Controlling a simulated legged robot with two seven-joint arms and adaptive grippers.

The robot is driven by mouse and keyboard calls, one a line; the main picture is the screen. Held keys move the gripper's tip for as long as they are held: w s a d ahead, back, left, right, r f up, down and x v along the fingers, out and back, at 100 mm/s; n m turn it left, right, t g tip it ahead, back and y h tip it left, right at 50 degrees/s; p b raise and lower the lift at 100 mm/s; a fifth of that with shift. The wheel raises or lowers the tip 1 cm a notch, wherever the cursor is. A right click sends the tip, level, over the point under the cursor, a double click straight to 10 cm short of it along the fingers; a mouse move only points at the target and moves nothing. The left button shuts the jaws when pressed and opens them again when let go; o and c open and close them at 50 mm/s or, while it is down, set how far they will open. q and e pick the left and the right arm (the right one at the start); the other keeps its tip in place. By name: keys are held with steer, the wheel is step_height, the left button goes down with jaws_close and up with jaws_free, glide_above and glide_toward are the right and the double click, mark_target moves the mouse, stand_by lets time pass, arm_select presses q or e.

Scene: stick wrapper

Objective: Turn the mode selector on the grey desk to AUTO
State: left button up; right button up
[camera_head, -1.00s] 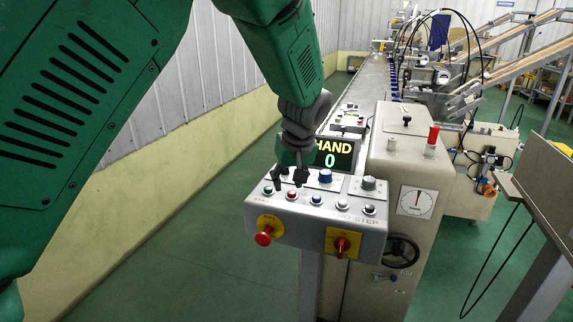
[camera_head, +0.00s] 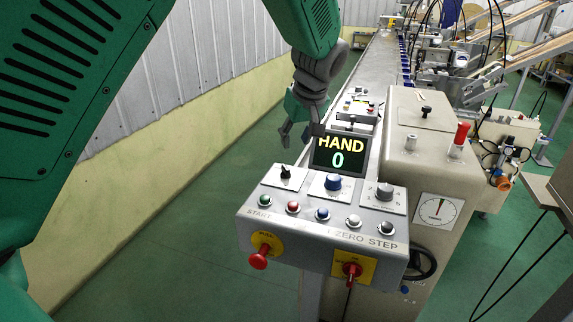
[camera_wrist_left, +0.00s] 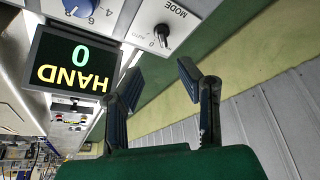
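The grey desk (camera_head: 320,215) is a sloped control panel in the middle of the head view. The mode selector (camera_head: 286,172) is a small black knob on a white plate at its upper left. It also shows in the left wrist view, as the selector (camera_wrist_left: 162,32) beside the word MODE. The display (camera_head: 340,152) reads HAND and 0. My left gripper (camera_head: 296,138) is open and empty, beyond the selector and left of the display. In the left wrist view its fingers (camera_wrist_left: 158,80) are apart, touching nothing. My right gripper is not in view.
A blue knob (camera_head: 333,182) and a grey knob (camera_head: 384,191) share the selector's row. Several push buttons lie below, with a red knob (camera_head: 259,257) and a red switch (camera_head: 351,270) on the front. The floor left of the desk is clear.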

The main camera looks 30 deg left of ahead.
arm_select(q)
glide_above(286, 167)
steer(key=s+d, duration=0.1)
steer(key=d, duration=0.2)
step_height(286, 167, down, 6)
steer(key=shift+s+d+r, duration=0.15)
steer(key=shift+r, duration=0.05)
steer(key=a+f, duration=0.3)
steer(key=w+a+f, duration=0.1)
steer(key=f, duration=0.1)
steer(key=shift+a+f+p, duration=0.15)
steer(key=shift+a+p, duration=0.15)
steer(key=shift+a, duration=0.05)
steer(key=shift+d+r, duration=0.2)
steer(key=shift+d, duration=1)
steer(key=shift+d+r, duration=0.1)
steer(key=shift+d, duration=0.15)
steer(key=c, duration=0.3)
jaws_close()
steer(key=shift+s+a+r, duration=0.1)
steer(key=shift+a, duration=0.75)
steer(key=shift+w+d, duration=0.15)
steer(key=shift+w, duration=0.05)
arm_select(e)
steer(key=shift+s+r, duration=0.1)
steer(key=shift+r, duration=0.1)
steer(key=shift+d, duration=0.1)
